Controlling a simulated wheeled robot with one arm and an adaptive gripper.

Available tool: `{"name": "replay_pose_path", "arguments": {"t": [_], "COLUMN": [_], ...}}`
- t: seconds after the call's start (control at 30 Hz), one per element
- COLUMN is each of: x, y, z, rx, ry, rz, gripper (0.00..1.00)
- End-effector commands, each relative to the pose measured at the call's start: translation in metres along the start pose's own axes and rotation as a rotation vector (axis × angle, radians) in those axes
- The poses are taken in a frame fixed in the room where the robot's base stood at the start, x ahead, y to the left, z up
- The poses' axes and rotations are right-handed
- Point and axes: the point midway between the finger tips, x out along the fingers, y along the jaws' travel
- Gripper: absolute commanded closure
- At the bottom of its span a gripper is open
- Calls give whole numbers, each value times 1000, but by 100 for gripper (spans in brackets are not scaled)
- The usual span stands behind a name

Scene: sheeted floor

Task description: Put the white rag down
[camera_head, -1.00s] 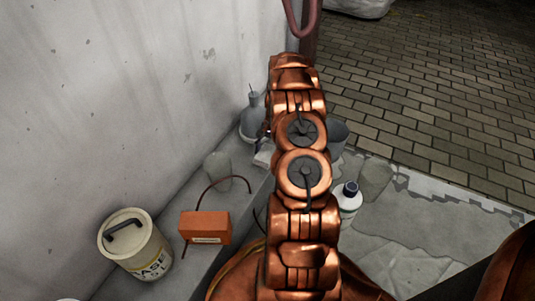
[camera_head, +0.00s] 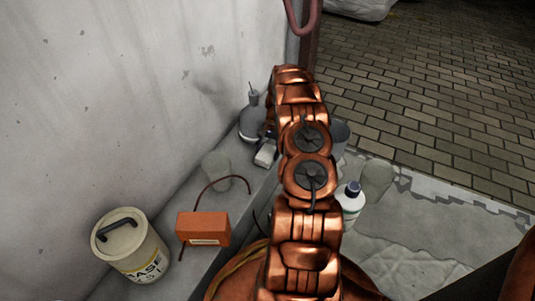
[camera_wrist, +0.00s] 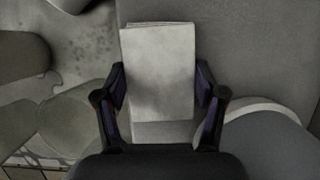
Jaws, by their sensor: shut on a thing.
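The white rag (camera_wrist: 158,68) is a folded, pale block in the wrist view. My gripper (camera_wrist: 160,80) has a finger on each side of it and is shut on it. A grey surface lies behind the rag. In the head view, a small white piece that looks like the rag (camera_head: 265,155) shows left of my arm, over the grey ledge (camera_head: 195,180). I cannot tell whether the rag touches the ledge.
On the ledge are a grey bottle (camera_head: 252,120), a translucent cup (camera_head: 216,165), an orange box (camera_head: 203,228) with a cable and a lidded bucket (camera_head: 132,248). The sheeted floor (camera_head: 440,222) is mostly clear.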

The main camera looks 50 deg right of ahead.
Motion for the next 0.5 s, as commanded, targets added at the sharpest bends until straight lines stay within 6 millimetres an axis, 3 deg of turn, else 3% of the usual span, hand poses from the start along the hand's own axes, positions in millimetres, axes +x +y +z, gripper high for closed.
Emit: {"name": "replay_pose_path", "arguments": {"t": [0.27,0.3,0.5], "x": [2,2,2], "y": [0,0,0], "z": [0,-1,-1], "rx": [-1,-1,-1], "ry": [0,0,0], "rz": [0,0,0], "gripper": [68,26,5]}}
